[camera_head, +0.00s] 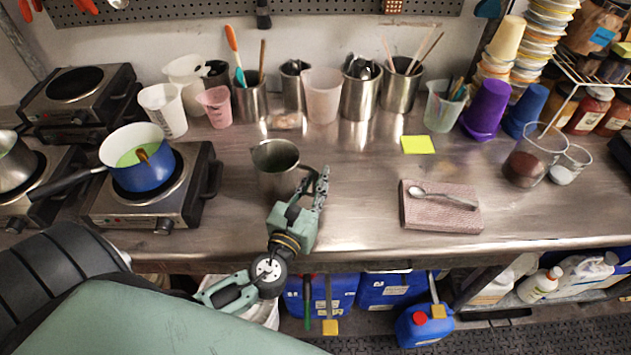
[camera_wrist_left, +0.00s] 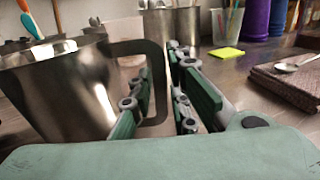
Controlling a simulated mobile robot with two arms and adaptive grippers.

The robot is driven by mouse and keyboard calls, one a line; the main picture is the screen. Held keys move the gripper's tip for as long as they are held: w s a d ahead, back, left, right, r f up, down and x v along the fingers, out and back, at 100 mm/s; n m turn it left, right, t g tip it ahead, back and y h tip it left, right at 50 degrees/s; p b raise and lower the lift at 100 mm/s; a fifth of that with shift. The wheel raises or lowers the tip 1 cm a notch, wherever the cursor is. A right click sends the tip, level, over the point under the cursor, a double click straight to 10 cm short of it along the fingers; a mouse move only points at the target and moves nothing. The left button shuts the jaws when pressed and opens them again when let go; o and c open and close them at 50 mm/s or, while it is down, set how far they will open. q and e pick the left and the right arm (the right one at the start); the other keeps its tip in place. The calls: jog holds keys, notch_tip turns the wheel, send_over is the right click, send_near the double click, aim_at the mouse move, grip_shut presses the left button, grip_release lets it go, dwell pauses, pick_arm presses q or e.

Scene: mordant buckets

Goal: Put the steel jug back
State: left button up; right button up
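The steel jug (camera_head: 276,168) stands upright on the metal bench, right of the hot plates. In the left wrist view the jug (camera_wrist_left: 60,92) fills the left side, with its dark handle (camera_wrist_left: 157,62) toward me. My left gripper (camera_head: 312,184) is at the jug's right side, by the handle. In the left wrist view the gripper's fingers (camera_wrist_left: 168,100) stand apart on either side of the handle's upright bar, with a gap visible on the right finger's side. The lower end of the handle is partly hidden by the fingers. My right gripper is in neither view.
Behind the jug stand steel containers with tools (camera_head: 361,95) and a translucent beaker (camera_head: 322,98). A blue pot (camera_head: 145,170) sits on a hot plate to the left. A folded cloth (camera_head: 430,218) with a spoon (camera_head: 445,198) lies right. Bench between jug and cloth is clear.

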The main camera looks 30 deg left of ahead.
pick_arm(q)
jog(key=shift+o, duration=0.2)
jog(key=shift+r, duration=0.25)
jog(key=s+b, duration=0.1)
jog(key=s, duration=0.2)
jog(key=s+d+b, duration=0.1)
jog(key=s, duration=0.3)
jog(key=s+b, duration=0.1)
jog(key=s, duration=0.2)
jog(key=shift+s+d+f, duration=0.15)
jog(key=shift+d+f, duration=0.1)
jog(key=shift+d, duration=0.1)
jog(key=shift+s+d+r+b, duration=0.1)
jog(key=shift+s+b, duration=0.1)
jog(key=shift+s, duration=0.2)
jog(key=shift+s+r+b, duration=0.1)
jog(key=shift+s+b, duration=0.05)
jog(key=shift+s, duration=0.25)
jog(key=shift+s+f, duration=0.1)
